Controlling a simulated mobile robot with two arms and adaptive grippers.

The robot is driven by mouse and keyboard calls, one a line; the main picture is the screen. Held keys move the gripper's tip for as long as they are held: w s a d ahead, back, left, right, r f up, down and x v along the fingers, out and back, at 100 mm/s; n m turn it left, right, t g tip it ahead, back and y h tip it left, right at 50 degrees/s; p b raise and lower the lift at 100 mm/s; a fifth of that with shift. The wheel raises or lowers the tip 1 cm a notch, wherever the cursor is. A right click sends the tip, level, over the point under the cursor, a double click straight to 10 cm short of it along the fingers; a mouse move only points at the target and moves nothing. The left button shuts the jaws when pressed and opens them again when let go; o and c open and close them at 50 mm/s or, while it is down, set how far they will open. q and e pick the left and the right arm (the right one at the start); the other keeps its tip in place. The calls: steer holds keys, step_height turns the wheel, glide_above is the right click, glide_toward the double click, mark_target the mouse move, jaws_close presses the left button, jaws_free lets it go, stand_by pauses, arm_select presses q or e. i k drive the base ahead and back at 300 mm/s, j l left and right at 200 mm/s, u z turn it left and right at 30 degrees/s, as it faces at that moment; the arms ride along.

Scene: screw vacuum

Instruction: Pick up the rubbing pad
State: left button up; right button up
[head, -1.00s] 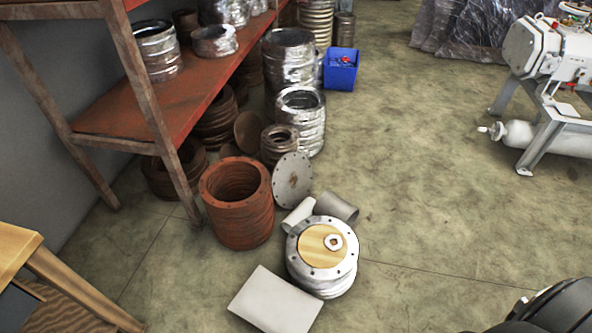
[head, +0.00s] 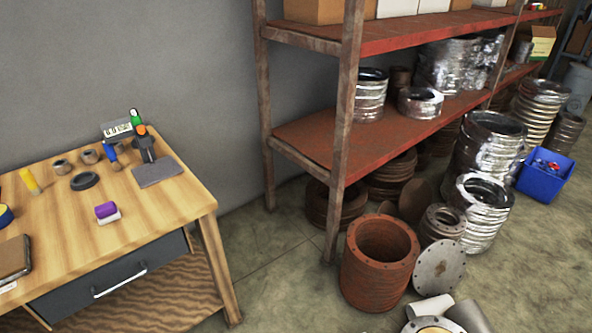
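A small block, purple on top and white below (head: 106,212), lies near the middle of the wooden workbench top. A flat grey rectangular piece (head: 158,170) lies near the bench's right corner. I cannot tell for sure from its looks which one is the rubbing pad. Neither of my grippers shows in the head view, and nothing touches either piece.
The wooden workbench (head: 150,217) at left has a dark drawer (head: 110,275). Its top holds a yellow-handled tool (head: 30,181), a black ring (head: 85,181) and upright bottles. A red shelf (head: 320,128) and rusty cylinder (head: 375,270) stand right. Floor (head: 275,290) between is clear.

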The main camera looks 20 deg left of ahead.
mark_target(106, 213)
steer(key=u, duration=2.05)
